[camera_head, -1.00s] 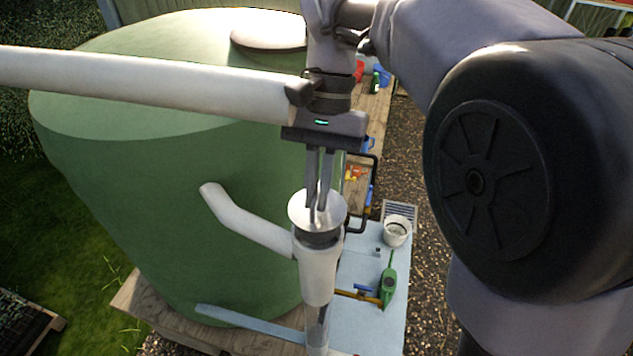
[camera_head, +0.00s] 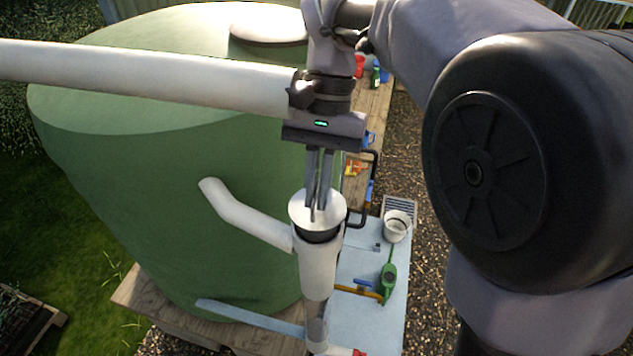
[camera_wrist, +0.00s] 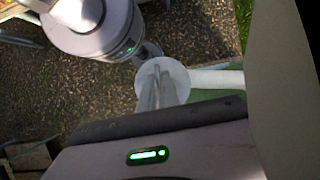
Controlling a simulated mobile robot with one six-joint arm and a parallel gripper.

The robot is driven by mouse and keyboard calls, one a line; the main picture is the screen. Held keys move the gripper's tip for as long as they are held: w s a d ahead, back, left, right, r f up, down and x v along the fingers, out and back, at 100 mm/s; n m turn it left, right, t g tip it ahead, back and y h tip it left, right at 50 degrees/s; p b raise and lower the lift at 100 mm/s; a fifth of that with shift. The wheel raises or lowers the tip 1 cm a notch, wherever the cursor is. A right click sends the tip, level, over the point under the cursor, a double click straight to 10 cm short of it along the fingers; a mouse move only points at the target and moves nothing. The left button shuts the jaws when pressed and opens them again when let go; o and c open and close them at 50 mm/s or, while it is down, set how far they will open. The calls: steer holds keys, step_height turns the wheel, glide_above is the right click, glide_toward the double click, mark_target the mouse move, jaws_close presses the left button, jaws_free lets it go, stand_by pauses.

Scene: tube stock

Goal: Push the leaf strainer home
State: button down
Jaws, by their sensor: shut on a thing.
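The leaf strainer (camera_head: 301,212) has a white round top and a dark band beneath it. It stands upright at the mouth of the white pipe fitting (camera_head: 317,272), beside the green tank. Part of the dark band shows above the fitting's rim; I cannot tell how deep its lower part sits. My gripper (camera_head: 316,214) points down with its fingers shut on the strainer at the middle of its top. In the wrist view the strainer's white top (camera_wrist: 177,72) surrounds the fingers (camera_wrist: 160,97), and the fitting below is hidden.
The green tank (camera_head: 150,170) stands close on the left, with a white side pipe (camera_head: 240,215) joining the fitting. A large white pipe (camera_head: 150,78) crosses left of my wrist. A pale board (camera_head: 375,265) holds a green tool (camera_head: 388,283) and a white cup (camera_head: 397,226).

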steer(key=shift+f+b, duration=1.1)
steer(key=shift+f, duration=1.05)
stand_by(1.0)
stand_by(0.9)
steer(key=c, duration=1.5)
jaws_free()
steer(key=p+v, duration=0.3)
steer(key=v, duration=0.9)
steer(key=shift+p, duration=0.4)
